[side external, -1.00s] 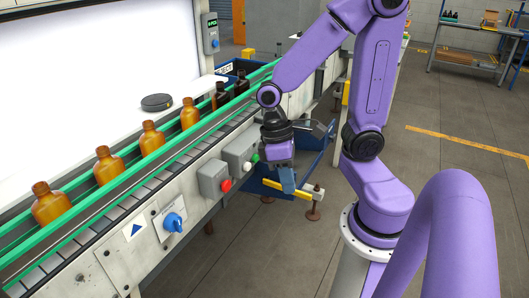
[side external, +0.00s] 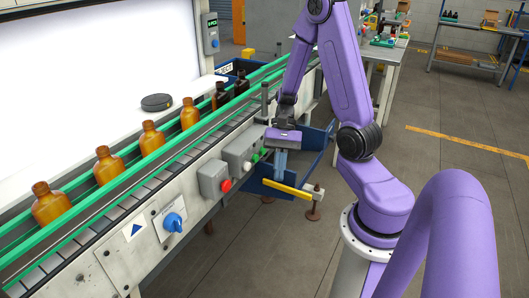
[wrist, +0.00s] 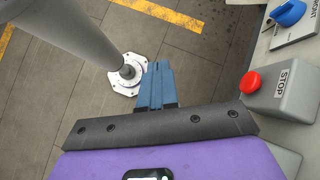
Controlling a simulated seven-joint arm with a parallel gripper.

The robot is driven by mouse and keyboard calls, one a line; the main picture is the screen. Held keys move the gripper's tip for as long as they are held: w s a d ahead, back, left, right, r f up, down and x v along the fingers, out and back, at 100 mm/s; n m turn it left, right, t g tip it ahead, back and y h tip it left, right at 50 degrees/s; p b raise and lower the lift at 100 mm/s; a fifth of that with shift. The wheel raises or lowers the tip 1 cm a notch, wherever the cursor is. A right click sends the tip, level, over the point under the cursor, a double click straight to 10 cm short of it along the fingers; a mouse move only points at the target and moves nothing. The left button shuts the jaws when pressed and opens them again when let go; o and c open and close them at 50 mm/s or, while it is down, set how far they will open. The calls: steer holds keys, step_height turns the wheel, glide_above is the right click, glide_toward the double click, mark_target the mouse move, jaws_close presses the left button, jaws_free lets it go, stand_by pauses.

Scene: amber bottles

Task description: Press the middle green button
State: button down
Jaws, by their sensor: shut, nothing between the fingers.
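My gripper (side external: 281,174) hangs just to the right of the conveyor's front panel, its blue fingers shut together and pointing down, empty. In the wrist view the shut fingers (wrist: 157,68) are over the floor, clear of the boxes. A grey box (side external: 237,150) on the panel carries a white button (side external: 248,166) and a small green button (side external: 263,152) close to the left side of my gripper. I cannot tell whether the gripper touches the green button. In the wrist view my gripper hides the green button.
A red STOP button (side external: 226,185) on its own grey box is nearer the camera; it also shows in the wrist view (wrist: 250,82). A blue knob (side external: 173,222) sits further along. Amber bottles (side external: 152,138) stand on the conveyor. A yellow bar (side external: 286,189) lies below my gripper.

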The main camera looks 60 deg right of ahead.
mark_target(263, 151)
steer(key=d+f+m+t, duration=0.3)
steer(key=d+m+t, duration=0.3)
steer(key=m, duration=0.3)
steer(key=s+d+f+m+t, duration=0.1)
steer(key=d+f+m+t, duration=0.2)
steer(key=d+m+t, duration=0.3)
steer(key=shift+d+f+m+t, duration=0.2)
steer(key=shift+d+m+t, duration=0.2)
steer(key=shift+d+m, duration=1.5)
steer(key=shift+w+a+m, duration=0.1)
steer(key=shift+a+m, duration=0.3)
steer(key=w, duration=0.8)
steer(key=shift+w, duration=0.3)
steer(key=shift+w, duration=0.15)
steer(key=shift+w, duration=0.25)
